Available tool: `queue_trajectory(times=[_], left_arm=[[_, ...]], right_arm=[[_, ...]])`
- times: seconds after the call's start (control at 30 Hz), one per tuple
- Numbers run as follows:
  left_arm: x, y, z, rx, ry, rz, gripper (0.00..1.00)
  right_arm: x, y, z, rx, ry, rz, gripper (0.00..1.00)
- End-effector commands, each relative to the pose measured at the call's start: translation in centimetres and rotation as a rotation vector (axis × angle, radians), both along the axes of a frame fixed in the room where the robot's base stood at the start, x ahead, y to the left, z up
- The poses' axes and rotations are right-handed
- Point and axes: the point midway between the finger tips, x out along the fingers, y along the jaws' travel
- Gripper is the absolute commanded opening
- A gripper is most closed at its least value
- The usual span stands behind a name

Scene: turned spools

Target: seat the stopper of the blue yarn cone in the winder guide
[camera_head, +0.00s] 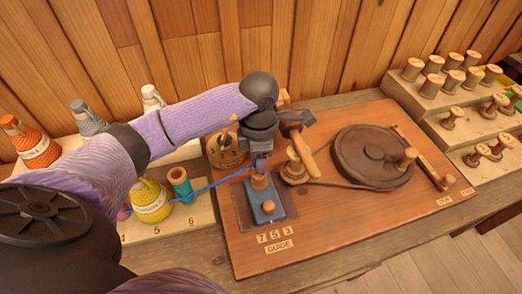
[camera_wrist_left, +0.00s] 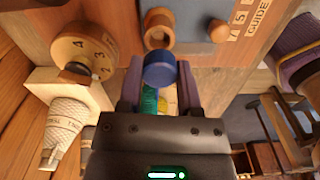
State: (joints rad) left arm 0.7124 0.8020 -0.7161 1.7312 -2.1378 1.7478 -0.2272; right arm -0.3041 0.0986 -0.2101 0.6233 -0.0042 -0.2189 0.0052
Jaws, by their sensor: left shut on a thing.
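My left gripper (camera_head: 260,157) points down over the winder guide and is shut on a blue stopper (camera_wrist_left: 160,69). The guide (camera_head: 277,213) is a blue-grey block with a wooden cup (camera_head: 260,183) standing on it. In the wrist view the cup (camera_wrist_left: 158,25) lies just beyond the stopper and part of its dark opening shows. The stopper looks just above the cup, apart from it. Blue yarn (camera_head: 217,184) runs left from the stopper. The blue yarn cone is not clearly visible; my arm covers part of that side. My right gripper is not in view.
The guide sits on a wooden board (camera_head: 345,232) with a dark wheel (camera_head: 372,155) and a wooden crank beside it. A numbered dial (camera_wrist_left: 82,48) is close by. A yellow cone (camera_head: 150,202) and a teal spool (camera_head: 181,184) stand left. Stepped spool racks (camera_head: 432,100) stand right.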

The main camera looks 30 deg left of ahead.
Motion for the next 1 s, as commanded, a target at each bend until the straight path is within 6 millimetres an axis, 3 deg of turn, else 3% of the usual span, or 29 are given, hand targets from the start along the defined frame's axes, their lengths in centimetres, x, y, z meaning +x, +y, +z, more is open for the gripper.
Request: queue_trajectory(times=[0.1,0.57,1.0], left_arm=[[0.0,0.0,-1.4,0.001,0.001,0.000,0.00],[0.0,0.0,-1.2,0.000,-0.001,-0.001,0.00],[0.0,0.0,-3.0,0.001,-0.001,-0.001,0.00]], right_arm=[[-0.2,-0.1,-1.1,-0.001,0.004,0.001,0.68],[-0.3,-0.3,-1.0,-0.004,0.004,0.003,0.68],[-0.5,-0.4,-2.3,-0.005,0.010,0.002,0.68]])
